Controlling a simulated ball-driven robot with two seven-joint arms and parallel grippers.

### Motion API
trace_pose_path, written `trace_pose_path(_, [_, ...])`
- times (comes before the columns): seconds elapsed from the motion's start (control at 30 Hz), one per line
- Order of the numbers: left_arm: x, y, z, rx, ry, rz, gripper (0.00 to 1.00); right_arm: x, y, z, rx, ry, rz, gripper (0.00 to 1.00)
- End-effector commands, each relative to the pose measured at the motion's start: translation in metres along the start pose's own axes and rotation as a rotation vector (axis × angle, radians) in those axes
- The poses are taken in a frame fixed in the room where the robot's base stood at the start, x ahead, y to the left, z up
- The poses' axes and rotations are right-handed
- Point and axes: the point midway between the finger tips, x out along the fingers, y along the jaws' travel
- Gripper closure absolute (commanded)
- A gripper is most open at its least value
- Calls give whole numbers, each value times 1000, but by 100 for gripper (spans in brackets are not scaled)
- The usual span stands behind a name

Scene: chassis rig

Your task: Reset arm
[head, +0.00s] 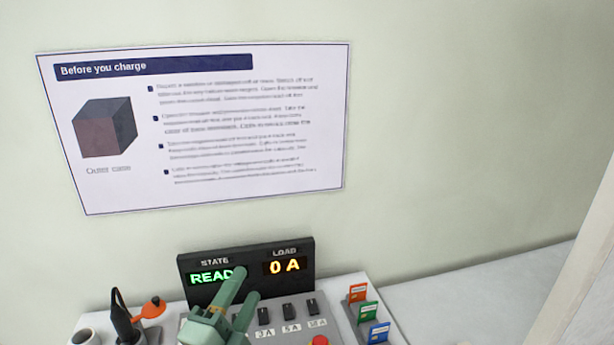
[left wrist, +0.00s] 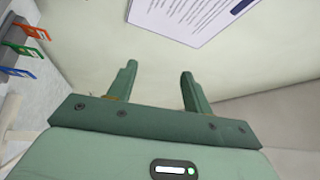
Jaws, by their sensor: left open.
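My left gripper (head: 241,287) is green and shows at the bottom middle of the head view, in front of the black display panel (head: 207,296). Its two fingers are apart with nothing between them. In the left wrist view the open fingers (left wrist: 158,80) point toward the pale wall and the poster's lower part. The display reads a green "READ", with its end hidden by a finger, and an orange "0 A". My right gripper is in neither view.
A grey console with black switches (head: 289,312) and a red button (head: 319,341) lies below the display. Orange, green and blue cards (head: 368,313) stand at its right. A black lever with an orange part (head: 152,307) stands at left. A poster (head: 200,185) hangs on the wall.

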Motion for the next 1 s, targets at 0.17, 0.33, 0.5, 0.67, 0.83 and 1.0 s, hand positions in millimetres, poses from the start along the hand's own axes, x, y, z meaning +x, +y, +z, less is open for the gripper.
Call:
trace_pose_path(0.17, [-87, 57, 96, -270, -538, 282, 50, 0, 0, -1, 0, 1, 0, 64])
trace_pose_path(0.33, [-167, 92, 132, -376, -833, 485, 50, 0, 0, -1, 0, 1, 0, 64])
trace_pose_path(0.5, [-240, 110, 146, -432, -1048, 654, 50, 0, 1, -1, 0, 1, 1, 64])
trace_pose_path(0.67, [-276, 148, 150, -468, -1138, 775, 50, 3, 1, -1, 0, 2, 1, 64])
trace_pose_path(0.83, [-286, 224, 149, -531, -1126, 857, 50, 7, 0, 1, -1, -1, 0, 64])
trace_pose_path(1.0, [-317, 315, 144, -621, -1132, 955, 50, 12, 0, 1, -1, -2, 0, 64])
